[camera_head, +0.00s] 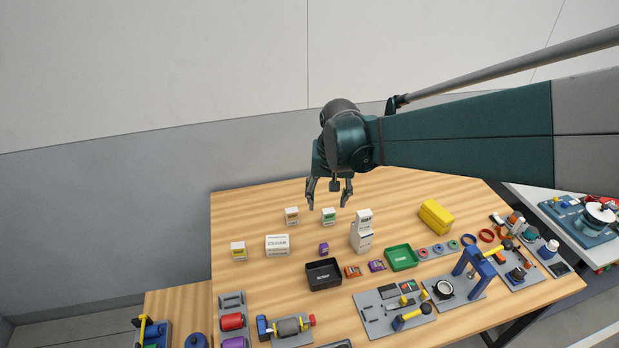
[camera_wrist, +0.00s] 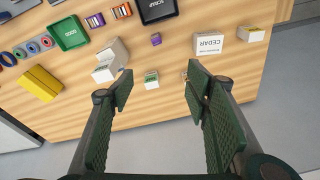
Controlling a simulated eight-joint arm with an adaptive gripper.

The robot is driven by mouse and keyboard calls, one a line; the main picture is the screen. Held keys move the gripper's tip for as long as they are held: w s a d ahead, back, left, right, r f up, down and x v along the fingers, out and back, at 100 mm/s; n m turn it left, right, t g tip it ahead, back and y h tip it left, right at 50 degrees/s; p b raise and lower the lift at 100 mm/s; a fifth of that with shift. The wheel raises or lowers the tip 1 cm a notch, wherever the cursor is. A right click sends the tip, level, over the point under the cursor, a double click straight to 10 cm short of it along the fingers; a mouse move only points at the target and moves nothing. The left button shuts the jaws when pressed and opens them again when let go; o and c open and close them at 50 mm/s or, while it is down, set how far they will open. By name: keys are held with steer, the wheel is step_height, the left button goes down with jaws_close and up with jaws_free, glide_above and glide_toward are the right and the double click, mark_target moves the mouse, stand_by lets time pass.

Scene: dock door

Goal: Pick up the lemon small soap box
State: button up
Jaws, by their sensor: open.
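A small white box with a yellow label (camera_head: 238,251), likely the lemon soap box by its colour, stands at the left of the wooden table; its print is too small to read. It also shows at the upper right in the wrist view (camera_wrist: 251,35). My gripper (camera_head: 329,204) is open and empty above the back of the table, well to the right of that box. A small box with a green label (camera_head: 329,216) appears between my fingers in the wrist view (camera_wrist: 151,80). A small box with a brownish label (camera_head: 291,216) is mostly hidden by a finger in the wrist view.
A larger white CEDAR box (camera_head: 277,245) stands just right of the yellow-labelled box. A black SCRAP tray (camera_head: 323,274), a small purple box (camera_head: 323,249), stacked white boxes (camera_head: 361,237), a green tray (camera_head: 401,257) and a yellow block (camera_head: 436,216) stand farther right. Fixtures line the front.

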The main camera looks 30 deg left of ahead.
steer(key=s+a+f+n+g, duration=0.1)
steer(key=s+a+f, duration=0.2)
steer(key=a+f, duration=0.35)
steer(key=s+a+f, duration=0.3)
steer(key=a, duration=0.6)
steer(key=n+h, duration=0.1)
steer(key=h, duration=0.1)
glide_toward(238, 245)
steer(key=shift+g, duration=0.3)
steer(key=f, duration=0.5)
steer(key=shift+w+d+f, duration=0.1)
steer(key=shift+d, duration=0.1)
steer(key=shift+f, duration=1.3)
steer(key=shift+f, duration=0.1)
steer(key=shift+f, duration=2.5)
steer(key=shift+c, duration=0.7)
